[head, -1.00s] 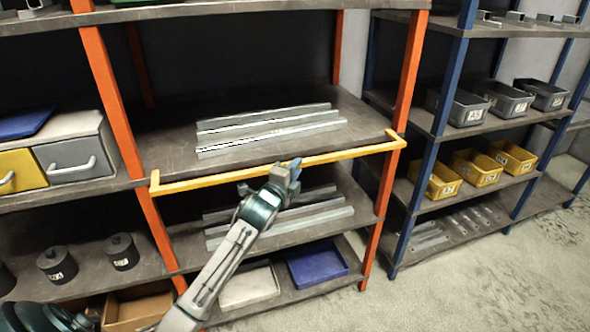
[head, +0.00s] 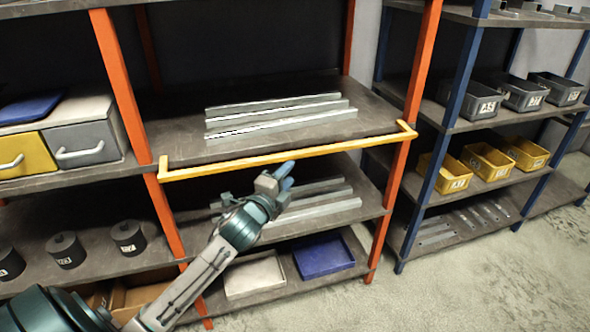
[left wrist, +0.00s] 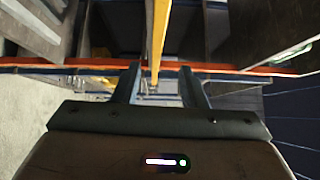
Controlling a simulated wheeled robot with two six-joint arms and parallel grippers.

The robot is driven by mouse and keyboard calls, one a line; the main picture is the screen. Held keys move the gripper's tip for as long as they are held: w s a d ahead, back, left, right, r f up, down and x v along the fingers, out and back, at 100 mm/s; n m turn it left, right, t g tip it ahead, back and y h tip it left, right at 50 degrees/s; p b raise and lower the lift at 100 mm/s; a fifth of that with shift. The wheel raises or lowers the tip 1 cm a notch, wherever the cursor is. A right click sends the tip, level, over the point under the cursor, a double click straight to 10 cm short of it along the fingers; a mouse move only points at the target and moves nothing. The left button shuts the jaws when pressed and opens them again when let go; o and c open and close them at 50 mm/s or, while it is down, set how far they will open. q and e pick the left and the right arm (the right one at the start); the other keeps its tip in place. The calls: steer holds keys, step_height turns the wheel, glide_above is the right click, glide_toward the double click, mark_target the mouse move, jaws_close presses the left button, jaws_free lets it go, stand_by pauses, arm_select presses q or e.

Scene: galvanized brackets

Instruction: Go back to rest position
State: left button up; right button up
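My left gripper (head: 286,174) reaches in from the lower left in the head view. It is in front of the orange-framed shelf, just below the yellow bar (head: 290,154). In the left wrist view the two fingers of my left gripper (left wrist: 162,84) stand apart with nothing held between them. The yellow bar (left wrist: 160,35) runs away beyond them in that view. My right gripper is in neither view.
Long metal brackets (head: 280,116) lie on the shelf behind the bar, and more lie one level below. A blue tray (head: 322,256) and a pale tray (head: 254,277) sit at the bottom. Clear floor (head: 480,285) lies at lower right.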

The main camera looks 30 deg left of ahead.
arm_select(q)
steer(key=shift+s+d, duration=0.1)
steer(key=shift+s, duration=0.6)
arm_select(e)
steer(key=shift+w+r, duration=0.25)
